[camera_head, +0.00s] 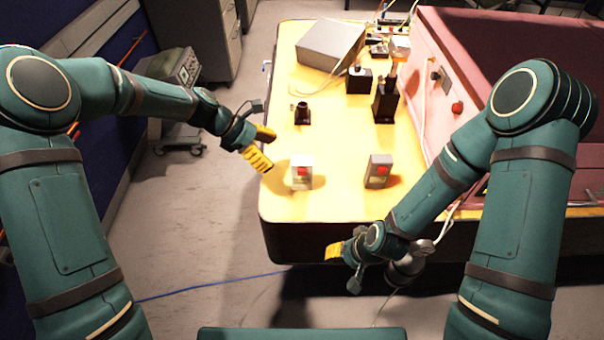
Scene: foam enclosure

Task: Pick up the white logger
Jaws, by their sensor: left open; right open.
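The white logger (301,183) is a small upright pale box with a red patch on its face, standing on the yellow tabletop (335,205) near its left front. A similar, greyer box (377,182) with a red patch stands to its right. My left gripper (266,146) is open and empty at the table's left edge, just left of the white logger and apart from it. My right gripper (342,266) is open and empty in front of the table's front edge, well short of both boxes.
A black cylinder on a base (302,115), a tall black device (386,104) and a grey metal box (330,44) stand farther back. A pink foam enclosure (440,75) borders the table on the right. The tabletop between the two small boxes is clear.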

